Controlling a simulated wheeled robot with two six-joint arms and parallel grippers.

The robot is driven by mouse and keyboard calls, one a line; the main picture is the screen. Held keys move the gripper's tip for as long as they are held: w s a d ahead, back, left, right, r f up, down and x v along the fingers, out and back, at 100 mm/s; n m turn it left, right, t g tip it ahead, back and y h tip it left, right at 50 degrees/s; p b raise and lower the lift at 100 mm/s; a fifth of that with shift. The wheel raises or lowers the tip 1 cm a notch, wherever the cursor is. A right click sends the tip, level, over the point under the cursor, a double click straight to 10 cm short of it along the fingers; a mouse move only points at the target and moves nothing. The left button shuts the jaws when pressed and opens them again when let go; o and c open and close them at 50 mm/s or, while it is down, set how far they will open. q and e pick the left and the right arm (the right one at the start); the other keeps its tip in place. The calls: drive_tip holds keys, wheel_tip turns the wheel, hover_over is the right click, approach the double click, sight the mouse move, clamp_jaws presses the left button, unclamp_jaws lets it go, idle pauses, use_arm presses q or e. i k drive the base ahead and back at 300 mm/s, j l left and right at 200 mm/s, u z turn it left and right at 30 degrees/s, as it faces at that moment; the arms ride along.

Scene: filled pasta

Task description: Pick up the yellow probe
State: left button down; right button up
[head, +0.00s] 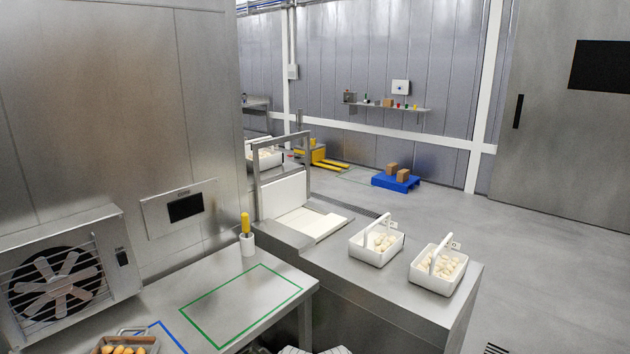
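The yellow probe (245,223) stands upright in a small white cup (247,245). The cup is on the steel worktop, at the back near the wall and just beyond the green outlined rectangle (192,304). The probe's yellow handle shows above the rim, and its lower part is hidden inside the cup. Neither of my grippers shows in the head view.
A fan unit (65,275) stands at the left. A tray of orange-brown pieces (124,339) sits at the bottom left by a blue outline. Two white baskets of pasta (376,243) (438,270) stand on the right counter. The green rectangle is empty.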

sight(245, 220)
drive_tip(key=u, duration=1.45)
drive_tip(key=i+l+z, duration=0.2)
drive_tip(key=l, duration=0.2)
drive_tip(key=l+z, duration=0.25)
drive_tip(key=i+l+z, duration=0.2)
drive_tip(key=l, duration=0.2)
drive_tip(key=i+l+z, duration=0.2)
drive_tip(key=i+l, duration=0.05)
drive_tip(key=l, duration=0.1)
